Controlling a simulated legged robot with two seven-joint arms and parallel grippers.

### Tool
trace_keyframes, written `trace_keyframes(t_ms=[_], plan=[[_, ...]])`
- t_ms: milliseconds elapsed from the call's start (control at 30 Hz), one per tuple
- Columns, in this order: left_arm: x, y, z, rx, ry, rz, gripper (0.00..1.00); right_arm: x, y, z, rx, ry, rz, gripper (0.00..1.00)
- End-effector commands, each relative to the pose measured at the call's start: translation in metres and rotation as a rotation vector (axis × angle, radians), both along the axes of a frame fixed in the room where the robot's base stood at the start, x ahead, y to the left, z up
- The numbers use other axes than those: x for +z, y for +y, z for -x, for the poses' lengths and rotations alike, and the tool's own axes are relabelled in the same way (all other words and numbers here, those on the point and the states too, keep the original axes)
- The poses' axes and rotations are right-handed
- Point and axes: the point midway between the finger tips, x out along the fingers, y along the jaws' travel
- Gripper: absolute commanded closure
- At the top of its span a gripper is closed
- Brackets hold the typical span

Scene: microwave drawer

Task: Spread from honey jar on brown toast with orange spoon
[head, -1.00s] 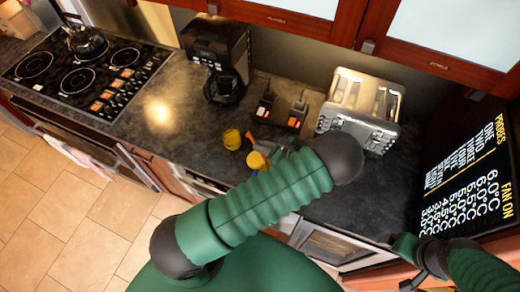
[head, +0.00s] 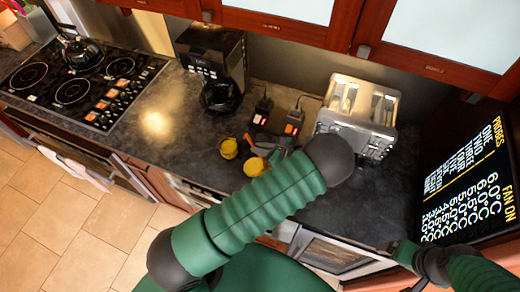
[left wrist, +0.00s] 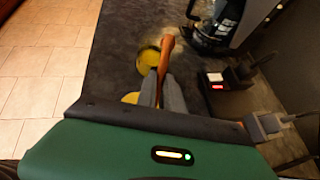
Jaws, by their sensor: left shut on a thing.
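My left gripper (head: 276,158) is over the counter beside two yellow jars, partly hidden by my own arm. In the left wrist view its grey fingers (left wrist: 160,92) are shut on the orange spoon (left wrist: 167,48). In the head view a little of the spoon (head: 256,150) shows above the nearer yellow jar (head: 253,167). The other yellow jar (head: 229,148) stands to its left. I cannot tell which holds honey. One yellow jar (left wrist: 148,62) is just left of the spoon in the wrist view. I cannot make out the brown toast. My right gripper (head: 410,266) is at the lower right, its jaws unclear.
A silver toaster (head: 357,117) stands right of the jars. Two dark devices with red and orange lights (head: 278,122) are behind them. A coffee maker (head: 215,68) is at the back and a hob (head: 80,80) with a kettle is left. Dark counter (head: 160,125) is clear between.

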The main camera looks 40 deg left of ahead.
Motion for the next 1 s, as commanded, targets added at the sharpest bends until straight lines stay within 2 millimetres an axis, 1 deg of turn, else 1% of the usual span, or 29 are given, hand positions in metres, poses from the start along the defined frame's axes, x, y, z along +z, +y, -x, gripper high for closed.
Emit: trace_keyframes(t_ms=[167,600,867,1000], plan=[[-0.001,-0.003,-0.001,-0.001,-0.001,0.000,1.00,-0.001,0.000,0.000,0.000,0.000,0.000,0.09],[-0.003,-0.028,-0.007,-0.001,0.000,0.001,1.00,-0.007,0.000,0.000,0.000,0.000,0.000,0.09],[-0.003,-0.029,-0.007,-0.001,0.000,0.002,1.00,-0.006,0.000,0.000,0.000,0.000,0.000,0.09],[-0.003,-0.032,-0.008,-0.002,0.000,0.003,1.00,-0.007,0.000,0.000,0.000,0.000,0.000,0.09]])
